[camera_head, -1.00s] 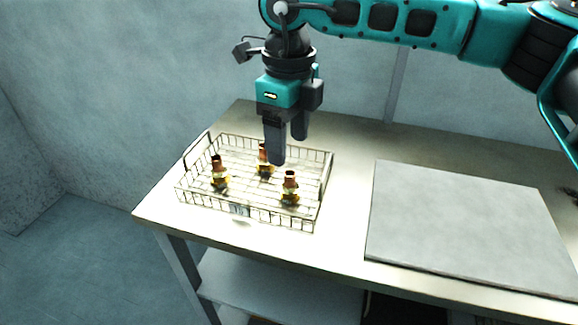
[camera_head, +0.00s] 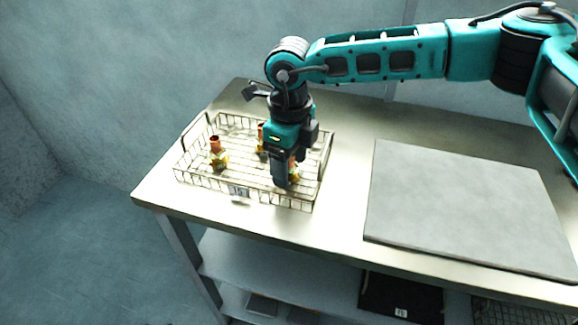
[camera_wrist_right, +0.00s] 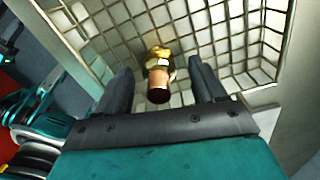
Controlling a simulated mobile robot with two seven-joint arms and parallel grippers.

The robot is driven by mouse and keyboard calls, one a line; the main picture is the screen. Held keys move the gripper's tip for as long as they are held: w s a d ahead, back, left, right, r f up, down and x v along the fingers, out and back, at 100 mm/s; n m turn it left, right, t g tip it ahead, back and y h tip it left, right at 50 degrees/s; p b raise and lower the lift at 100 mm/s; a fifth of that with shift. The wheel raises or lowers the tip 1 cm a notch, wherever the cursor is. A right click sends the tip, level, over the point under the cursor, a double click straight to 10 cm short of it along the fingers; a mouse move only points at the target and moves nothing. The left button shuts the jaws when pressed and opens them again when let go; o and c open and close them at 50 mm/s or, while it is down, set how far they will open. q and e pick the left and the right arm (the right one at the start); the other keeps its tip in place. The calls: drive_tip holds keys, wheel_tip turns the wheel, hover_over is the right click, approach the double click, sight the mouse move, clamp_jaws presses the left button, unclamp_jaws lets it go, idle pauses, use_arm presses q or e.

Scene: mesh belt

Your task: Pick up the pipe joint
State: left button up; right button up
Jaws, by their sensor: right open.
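Several copper-and-brass pipe joints stand upright in a wire basket (camera_head: 250,194). One pipe joint (camera_head: 217,153) is at the basket's left, and another (camera_head: 261,137) is behind my right gripper. My right gripper (camera_head: 285,183) is open, pointing down into the front right of the basket, around or close over a third pipe joint (camera_head: 294,173) that it partly hides. In the right wrist view this pipe joint (camera_wrist_right: 158,80) shows between the two open fingers (camera_wrist_right: 163,88), with a visible gap on each side. My left gripper is not in view.
The basket stands on the left of a metal table (camera_head: 340,215); its wire walls are close to my right gripper. A flat grey board (camera_head: 465,205) lies on the table's right. A lower shelf (camera_head: 290,275) holds dark trays.

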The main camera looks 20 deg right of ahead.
drive_tip(key=shift+f, duration=0.65)
drive_tip(key=c, duration=1.2)
drive_tip(key=shift+r, duration=0.15)
drive_tip(key=shift+c, duration=0.2)
wheel_tip(320, 180, up, 20)
